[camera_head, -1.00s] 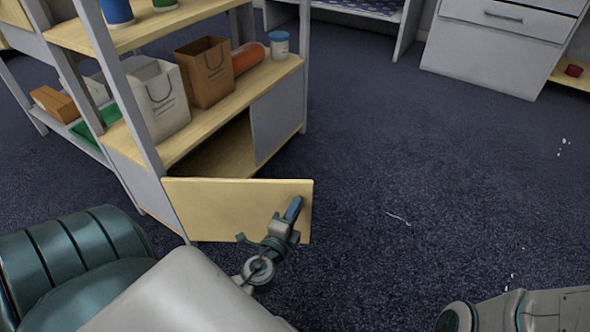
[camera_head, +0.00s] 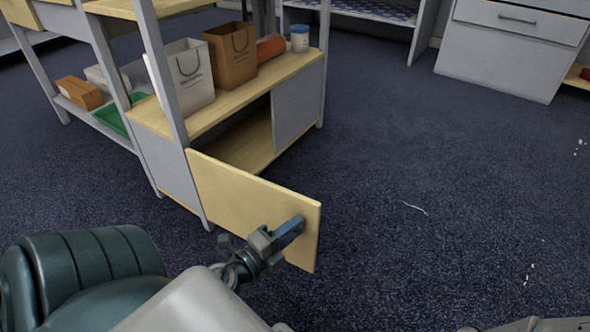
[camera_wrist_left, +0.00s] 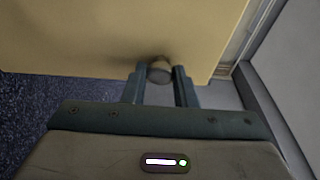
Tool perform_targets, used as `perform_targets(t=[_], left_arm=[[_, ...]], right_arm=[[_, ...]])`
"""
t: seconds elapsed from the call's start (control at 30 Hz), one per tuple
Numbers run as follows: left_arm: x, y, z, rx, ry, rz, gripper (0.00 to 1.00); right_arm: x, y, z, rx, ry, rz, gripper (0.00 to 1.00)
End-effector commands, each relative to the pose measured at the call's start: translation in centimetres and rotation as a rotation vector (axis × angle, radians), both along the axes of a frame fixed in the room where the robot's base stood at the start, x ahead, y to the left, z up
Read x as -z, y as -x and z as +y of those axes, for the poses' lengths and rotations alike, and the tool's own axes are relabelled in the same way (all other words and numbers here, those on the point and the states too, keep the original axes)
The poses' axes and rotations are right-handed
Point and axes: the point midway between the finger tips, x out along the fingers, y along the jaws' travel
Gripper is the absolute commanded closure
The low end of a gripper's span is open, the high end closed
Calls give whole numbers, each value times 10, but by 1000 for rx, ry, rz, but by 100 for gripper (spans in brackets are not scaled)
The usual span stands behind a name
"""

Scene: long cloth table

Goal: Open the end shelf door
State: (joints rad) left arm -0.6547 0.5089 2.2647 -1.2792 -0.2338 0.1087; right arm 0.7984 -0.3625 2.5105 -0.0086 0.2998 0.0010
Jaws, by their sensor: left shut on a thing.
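The end shelf door (camera_head: 245,200) is a pale wooden panel hinged at the near post of the shelf unit. It stands swung out from the cabinet opening, and the empty lower compartment (camera_head: 243,143) shows behind it. My left gripper (camera_head: 297,224) is at the door's outer end. My right gripper is not in view; only a bit of that arm shows at the bottom right.
The shelf unit holds a white bag (camera_head: 190,75), a brown bag (camera_head: 231,55), an orange roll (camera_head: 270,48) and a blue-and-white jar (camera_head: 300,38) above the compartment. A grey drawer cabinet (camera_head: 505,55) stands at the back right.

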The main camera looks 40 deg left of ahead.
Motion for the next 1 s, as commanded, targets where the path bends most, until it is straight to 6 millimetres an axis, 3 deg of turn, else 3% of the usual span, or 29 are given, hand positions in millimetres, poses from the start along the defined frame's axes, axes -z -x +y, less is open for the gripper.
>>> perform_targets(t=[0.57, 0.6, 0.7, 1.0], left_arm=[[1, 3, 3, -13, -1, 2, 100], [1, 3, 3, -13, -1, 2, 69], [1, 3, 3, -11, -1, 1, 54], [1, 4, 2, -8, -2, 1, 54]], right_arm=[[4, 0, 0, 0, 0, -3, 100], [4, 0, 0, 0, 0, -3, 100], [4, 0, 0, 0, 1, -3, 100], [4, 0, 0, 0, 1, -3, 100]])
